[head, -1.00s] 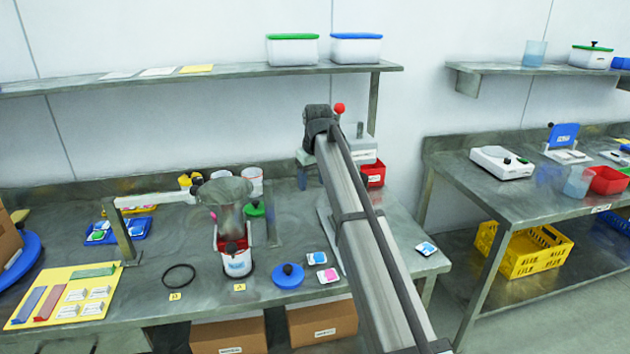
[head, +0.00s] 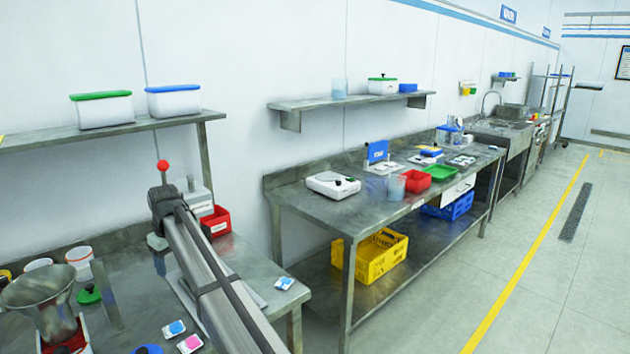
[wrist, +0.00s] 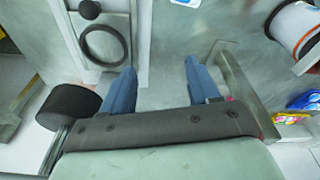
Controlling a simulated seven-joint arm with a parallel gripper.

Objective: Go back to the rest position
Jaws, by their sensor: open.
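My gripper (wrist: 160,88) shows in the wrist view with its two blue fingers spread wide. Nothing is between them, and a bare grey metal surface lies beyond. The metal hopper (head: 45,300) of the dosing device stands at the lower left of the head view, partly cut off by the frame edge. No marker of the rest position shows.
A red bin (head: 216,221) and a grey-white device (head: 196,203) stand close beside my arm. A shelf (head: 100,135) with lidded boxes hangs above. A second bench (head: 300,202) stands to the right, with a yellow crate (head: 375,258) below. Open floor (head: 560,280) lies further right.

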